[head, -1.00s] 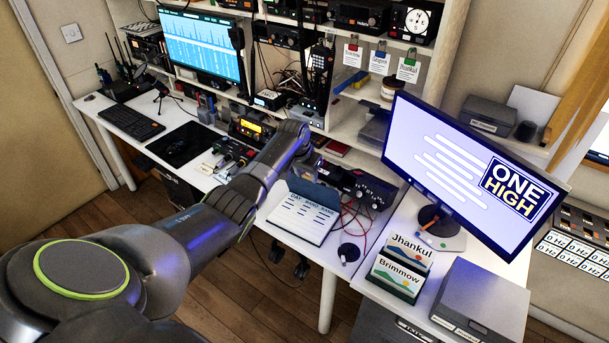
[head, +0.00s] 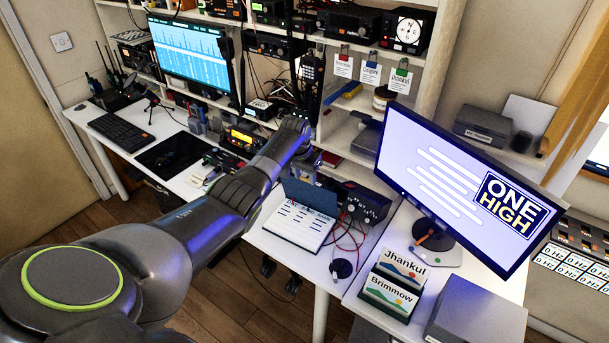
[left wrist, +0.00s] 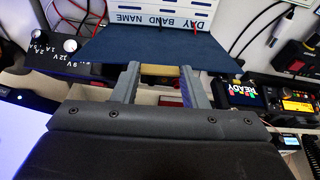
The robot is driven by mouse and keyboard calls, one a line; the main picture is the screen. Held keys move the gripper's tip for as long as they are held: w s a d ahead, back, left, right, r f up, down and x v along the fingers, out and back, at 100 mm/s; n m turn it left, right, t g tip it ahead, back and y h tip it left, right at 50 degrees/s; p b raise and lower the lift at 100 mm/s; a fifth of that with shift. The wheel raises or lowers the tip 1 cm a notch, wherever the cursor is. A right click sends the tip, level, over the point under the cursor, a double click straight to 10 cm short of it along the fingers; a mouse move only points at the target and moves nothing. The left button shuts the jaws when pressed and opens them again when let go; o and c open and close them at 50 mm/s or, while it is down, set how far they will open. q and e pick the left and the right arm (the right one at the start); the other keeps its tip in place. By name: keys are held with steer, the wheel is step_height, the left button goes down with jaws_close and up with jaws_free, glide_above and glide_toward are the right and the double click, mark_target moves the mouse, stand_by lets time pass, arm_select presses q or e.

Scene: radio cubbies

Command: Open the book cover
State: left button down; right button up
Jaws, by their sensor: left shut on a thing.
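The book lies on the white desk, its white page (head: 297,226) with lettering and lines facing up. Its dark blue cover (head: 308,194) stands raised at the page's far edge. In the left wrist view the cover (left wrist: 150,48) spans the picture in front of the fingers, with the lettered page (left wrist: 165,20) beyond it. My left gripper (head: 305,166) is at the cover's far side, and its two fingers (left wrist: 159,75) are shut on the cover, with a small tan piece between them. My right gripper is not in view.
A radio unit with knobs (head: 366,202) and red cables stand just right of the book. A large monitor (head: 455,180) and name cards (head: 392,284) are farther right. A lit radio (head: 240,140) is left of my arm. Shelves (head: 345,125) rise behind.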

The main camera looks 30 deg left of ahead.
arm_select(q)
steer(key=shift+d, duration=0.1)
stand_by(0.7)
steer(key=c, duration=0.8)
jaws_free()
steer(key=shift+w, duration=0.1)
steer(key=shift+c, duration=0.2)
steer(key=b+v, duration=0.1)
steer(key=v, duration=1.6)
steer(key=shift+b, duration=0.35)
steer(key=shift+r, duration=0.15)
steer(key=shift+c, duration=0.3)
